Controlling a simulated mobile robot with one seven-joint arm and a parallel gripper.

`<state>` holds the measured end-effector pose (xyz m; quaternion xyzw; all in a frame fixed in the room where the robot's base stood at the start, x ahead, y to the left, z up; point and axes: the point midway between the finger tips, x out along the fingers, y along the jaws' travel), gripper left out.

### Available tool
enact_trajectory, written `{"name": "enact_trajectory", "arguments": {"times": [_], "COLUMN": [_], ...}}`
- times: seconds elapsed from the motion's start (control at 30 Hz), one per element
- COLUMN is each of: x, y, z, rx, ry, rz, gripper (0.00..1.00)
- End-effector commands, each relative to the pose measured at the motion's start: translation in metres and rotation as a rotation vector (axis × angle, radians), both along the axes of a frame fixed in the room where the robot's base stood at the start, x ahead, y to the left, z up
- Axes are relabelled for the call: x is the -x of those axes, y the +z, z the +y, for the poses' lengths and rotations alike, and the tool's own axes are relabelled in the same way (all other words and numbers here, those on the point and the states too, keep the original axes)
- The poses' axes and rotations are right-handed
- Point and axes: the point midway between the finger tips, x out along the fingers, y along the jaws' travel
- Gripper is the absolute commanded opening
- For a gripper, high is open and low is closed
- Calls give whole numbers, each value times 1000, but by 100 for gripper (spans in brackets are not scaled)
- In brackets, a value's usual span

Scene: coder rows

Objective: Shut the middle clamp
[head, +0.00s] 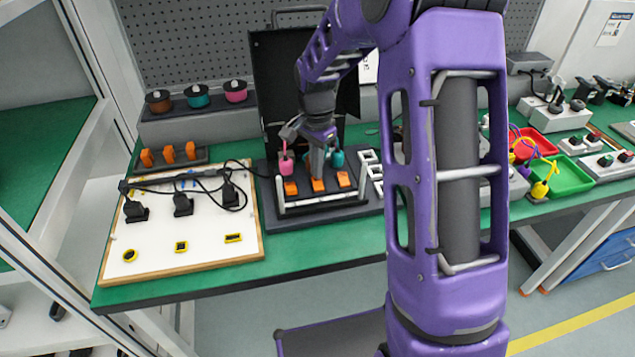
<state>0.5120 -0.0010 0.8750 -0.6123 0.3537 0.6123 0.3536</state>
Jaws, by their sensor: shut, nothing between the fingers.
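A dark fixture (352,211) with a pale bar along its front stands on the green bench in the head view. It carries a row of orange blocks: a left one (290,188), a middle one (318,185) and a right one (344,179). Behind them a pink upright part (286,166) and a teal one (337,158) show. My gripper (317,174) points down between these two, fingers shut and empty, just above or against the middle orange block; contact cannot be told. Whatever stands behind my gripper is hidden, so the middle clamp's position is unclear.
A white board (190,222) with black plugs and cables lies at left. Three orange pieces (168,154) stand in a holder below coloured spools (198,95). A dark upright panel (280,70) rises behind the fixture. Red (534,143) and green (571,177) trays are at right.

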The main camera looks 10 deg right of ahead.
Motion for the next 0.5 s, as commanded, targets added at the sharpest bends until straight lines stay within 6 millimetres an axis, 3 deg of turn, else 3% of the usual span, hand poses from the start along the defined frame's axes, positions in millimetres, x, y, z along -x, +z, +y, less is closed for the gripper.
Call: {"name": "enact_trajectory", "arguments": {"times": [0.5], "x": [0], "y": [-9], "z": [0], "rx": [0], "ry": [0], "rz": [0], "gripper": [0]}}
